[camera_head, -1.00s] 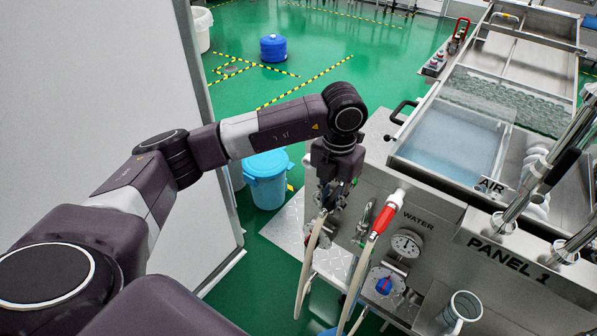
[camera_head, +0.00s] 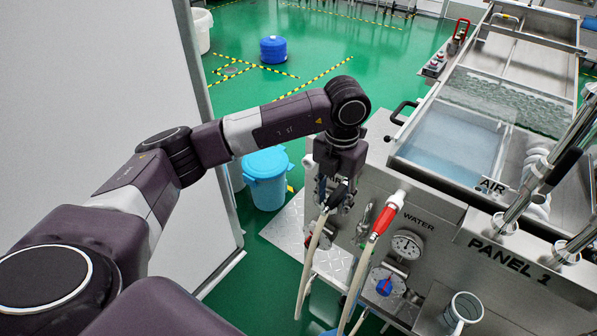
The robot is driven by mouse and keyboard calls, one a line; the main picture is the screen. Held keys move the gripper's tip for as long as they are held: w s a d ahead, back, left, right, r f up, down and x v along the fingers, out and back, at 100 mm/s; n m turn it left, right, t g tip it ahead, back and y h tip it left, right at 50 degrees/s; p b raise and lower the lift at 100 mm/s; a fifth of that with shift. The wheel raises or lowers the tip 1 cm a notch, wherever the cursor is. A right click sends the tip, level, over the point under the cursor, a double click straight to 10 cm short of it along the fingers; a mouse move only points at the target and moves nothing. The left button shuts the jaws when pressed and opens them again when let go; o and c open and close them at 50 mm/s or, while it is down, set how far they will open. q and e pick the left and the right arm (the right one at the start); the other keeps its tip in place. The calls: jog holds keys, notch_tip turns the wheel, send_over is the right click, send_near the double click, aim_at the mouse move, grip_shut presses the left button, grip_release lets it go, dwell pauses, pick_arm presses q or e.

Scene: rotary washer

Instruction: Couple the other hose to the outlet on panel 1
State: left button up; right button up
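My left gripper (camera_head: 335,190) points down in front of the machine's front panel. It appears shut on the black end fitting (camera_head: 338,196) of a pale hose (camera_head: 314,250). The fitting is tilted, and the hose hangs below it. The gripper hides what lies directly behind the fitting, so I cannot tell whether it touches an outlet. A second pale hose (camera_head: 358,275) with a red end fitting (camera_head: 383,218) runs up to the panel right of the gripper, near the "WATER" label. My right gripper is not in view.
A metal mug (camera_head: 461,309) stands at lower right. A blue bin (camera_head: 266,178) is on the floor behind my arm.

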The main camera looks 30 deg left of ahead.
pick_arm(q)
notch_tip(320, 180, up, 11)
dwell(0.3)
jog(key=shift+r, duration=0.1)
